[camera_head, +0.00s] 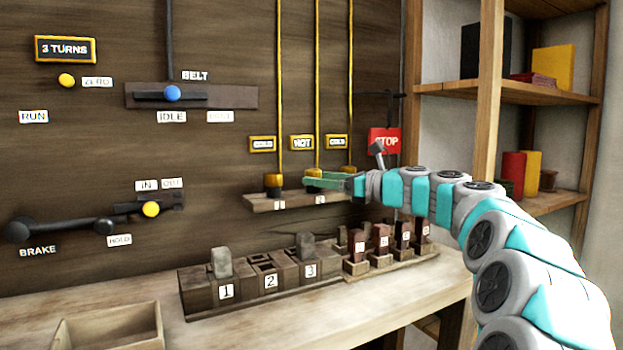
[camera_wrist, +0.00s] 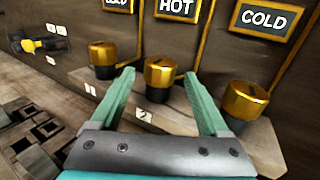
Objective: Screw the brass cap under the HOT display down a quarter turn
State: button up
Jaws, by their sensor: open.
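The HOT display (camera_head: 302,142) hangs on the dark wooden wall between two COLD displays, and it also shows at the top of the wrist view (camera_wrist: 178,10). The brass cap under it (camera_wrist: 161,71) sits on a black base on a narrow wooden ledge, above a label 2. In the head view my gripper partly covers this cap (camera_head: 313,173). My gripper (camera_wrist: 160,85) is open, with its green fingers pointing at the wall. In the wrist view the cap shows between and just beyond the two fingertips. I cannot tell whether a finger touches it.
Brass caps flank it at left (camera_wrist: 102,54) and right (camera_wrist: 245,100), the right one close to my right finger. Yellow pipes (camera_head: 318,70) rise behind. Below stand numbered wooden blocks (camera_head: 268,272). A red STOP sign (camera_head: 385,141) is at right, near wooden shelves (camera_head: 530,93).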

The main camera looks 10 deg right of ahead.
jog(key=shift+x, duration=1.35)
jog(key=shift+c, duration=0.4)
grip_shut()
